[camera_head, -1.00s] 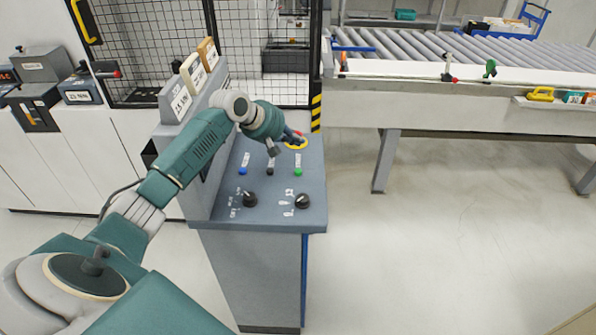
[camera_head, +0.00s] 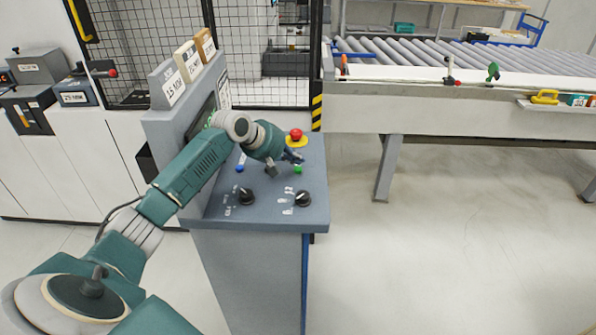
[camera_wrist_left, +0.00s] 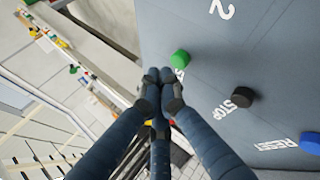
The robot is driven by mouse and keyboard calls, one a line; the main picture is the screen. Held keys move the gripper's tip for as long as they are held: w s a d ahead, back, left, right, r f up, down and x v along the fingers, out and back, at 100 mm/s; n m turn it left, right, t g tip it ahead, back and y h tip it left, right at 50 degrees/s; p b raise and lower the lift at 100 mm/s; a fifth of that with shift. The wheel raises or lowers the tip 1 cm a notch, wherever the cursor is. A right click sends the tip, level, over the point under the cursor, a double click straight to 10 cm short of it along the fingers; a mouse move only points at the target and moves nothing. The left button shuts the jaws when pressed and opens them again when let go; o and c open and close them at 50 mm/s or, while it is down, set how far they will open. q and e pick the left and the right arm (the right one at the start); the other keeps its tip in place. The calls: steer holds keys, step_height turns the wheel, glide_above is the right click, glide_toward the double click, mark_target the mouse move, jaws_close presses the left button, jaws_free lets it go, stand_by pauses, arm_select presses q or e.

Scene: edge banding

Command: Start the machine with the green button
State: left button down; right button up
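The green button (camera_head: 298,169) is on the sloped top of the grey control console (camera_head: 262,211). It also shows in the left wrist view (camera_wrist_left: 180,59), just above and right of my fingertips. My left gripper (camera_head: 288,159) is over the console, close to the green button. In the left wrist view its fingers (camera_wrist_left: 161,82) are drawn together with nothing between them. The tips appear apart from the button. The black STOP button (camera_wrist_left: 242,97) is to the right in that view, and the blue RESET button (camera_wrist_left: 310,143) is farther right. My right gripper is not in view.
A red emergency stop (camera_head: 296,135) on a yellow base stands behind the green button. Two black knobs (camera_head: 246,197) (camera_head: 303,198) are nearer the console's front edge. A roller conveyor (camera_head: 440,60) is at the back right, with open floor before it.

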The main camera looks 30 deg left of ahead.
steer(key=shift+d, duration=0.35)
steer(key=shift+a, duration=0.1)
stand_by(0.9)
arm_select(q)
steer(key=shift+f, duration=0.15)
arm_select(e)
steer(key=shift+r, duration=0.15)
arm_select(q)
steer(key=shift+f+p, duration=0.25)
steer(key=shift+p, duration=0.05)
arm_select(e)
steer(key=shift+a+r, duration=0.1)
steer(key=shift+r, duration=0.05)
